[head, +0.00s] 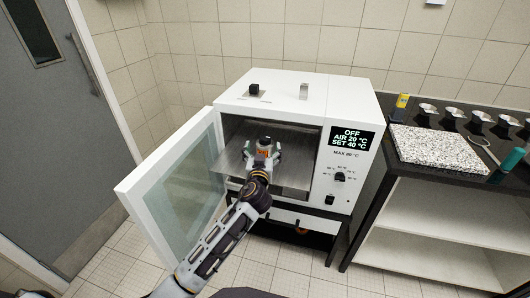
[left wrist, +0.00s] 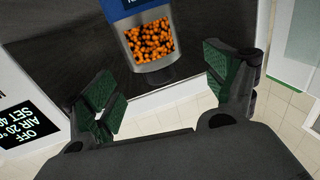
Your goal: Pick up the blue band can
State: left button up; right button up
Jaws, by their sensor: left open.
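The blue band can (left wrist: 150,42) shows in the left wrist view as a clear-sided container of orange beads with a blue band at the picture's top edge, where it is cut off. It is inside the white oven (head: 353,98), whose door stands open. My left gripper (left wrist: 160,82) is open and empty, its green-padded fingers spread on either side below the can in the picture, apart from it. In the head view my left gripper (head: 262,150) reaches into the oven chamber; it hides most of what lies behind it, and I cannot clearly make out the can there. My right gripper is out of view.
The open glass oven door (head: 172,190) stands left of my arm. A dark counter (head: 448,112) on the right holds a speckled slab (head: 437,148), several small metal cups and a yellow item (head: 402,101). A black control knob (head: 340,177) sits on the oven's front.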

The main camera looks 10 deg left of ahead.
aim_at(264, 145)
pick_arm(q)
jog(key=shift+w, duration=0.1)
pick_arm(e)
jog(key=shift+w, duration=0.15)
pick_arm(q)
jog(key=shift+w+f, duration=0.15)
jog(key=shift+w, duration=1.3)
jog(key=shift+w+a, duration=0.15)
jog(key=shift+w, duration=0.9)
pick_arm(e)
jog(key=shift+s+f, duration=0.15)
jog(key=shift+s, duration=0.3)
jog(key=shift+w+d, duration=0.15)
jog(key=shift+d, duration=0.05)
pick_arm(q)
jog(key=c, duration=1.4)
jog(key=shift+c, duration=0.4)
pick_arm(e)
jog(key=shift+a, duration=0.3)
